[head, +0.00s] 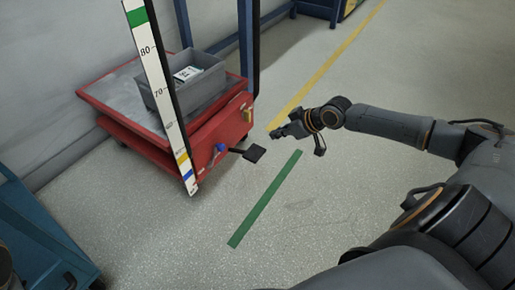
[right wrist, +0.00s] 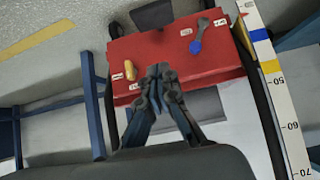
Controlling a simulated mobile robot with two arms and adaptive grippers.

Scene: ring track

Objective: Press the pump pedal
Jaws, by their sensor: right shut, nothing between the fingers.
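The black pump pedal (head: 254,153) sticks out low from the front of a red lift cart (head: 205,140). In the right wrist view a dark flat pedal (right wrist: 152,14) shows at the top edge, partly cut off, beyond the red front panel (right wrist: 180,62). My right gripper (head: 278,132) is shut and empty. In the head view it appears just right of the cart and up and right of the pedal, apart from it. In the right wrist view its fingertips (right wrist: 159,70) appear over the panel edge. My left gripper is not in view.
A blue-ended lever (head: 220,148) and a yellow handle (head: 247,114) are on the cart front. A grey tote (head: 205,92) stands on top. A scale post (head: 160,90) rises before the cart. A green floor strip (head: 265,198) lies on open floor; a blue cabinet (head: 40,240) stands lower left.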

